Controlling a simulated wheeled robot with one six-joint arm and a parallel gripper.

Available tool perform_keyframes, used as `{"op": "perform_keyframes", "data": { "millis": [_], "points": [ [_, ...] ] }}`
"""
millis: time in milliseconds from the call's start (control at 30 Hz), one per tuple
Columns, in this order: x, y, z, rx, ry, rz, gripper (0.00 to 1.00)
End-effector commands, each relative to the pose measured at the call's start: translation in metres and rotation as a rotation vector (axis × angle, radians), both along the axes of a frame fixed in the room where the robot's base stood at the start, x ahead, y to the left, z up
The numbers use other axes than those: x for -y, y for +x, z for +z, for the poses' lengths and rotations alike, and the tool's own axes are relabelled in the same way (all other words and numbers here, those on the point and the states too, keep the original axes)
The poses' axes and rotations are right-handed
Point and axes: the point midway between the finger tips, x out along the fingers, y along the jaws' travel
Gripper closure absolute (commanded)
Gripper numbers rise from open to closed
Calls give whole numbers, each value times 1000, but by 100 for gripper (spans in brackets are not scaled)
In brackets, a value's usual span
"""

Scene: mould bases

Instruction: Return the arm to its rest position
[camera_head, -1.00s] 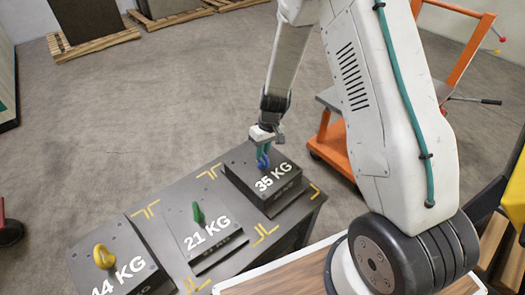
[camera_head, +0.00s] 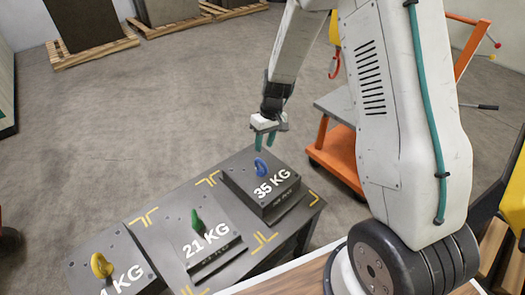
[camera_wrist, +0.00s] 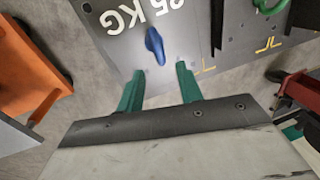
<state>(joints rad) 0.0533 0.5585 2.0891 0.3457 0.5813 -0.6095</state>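My gripper (camera_head: 265,139) hangs above the 35 KG mould base (camera_head: 273,184), clear of its blue lifting eye (camera_head: 260,166). In the wrist view its two green fingers (camera_wrist: 158,82) are spread apart with nothing between them, and the blue eye (camera_wrist: 155,46) stands beyond the fingertips. The arm reaches down from the top of the head view and is still extended over the table.
The dark table (camera_head: 171,217) also bears a 21 KG base (camera_head: 212,236) with a green eye and another base (camera_head: 115,262) with a yellow eye. An orange cart (camera_head: 338,152) stands right of the table. Pallets (camera_head: 90,47) lie at the back.

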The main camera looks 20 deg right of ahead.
Motion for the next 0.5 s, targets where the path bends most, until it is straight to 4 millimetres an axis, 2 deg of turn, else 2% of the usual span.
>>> {"op": "perform_keyframes", "data": {
  "millis": [133,500],
  "points": [
    [2,1,8,1,-1,-1,64],
    [2,0,8,1,0,-1,64]
  ]
}}
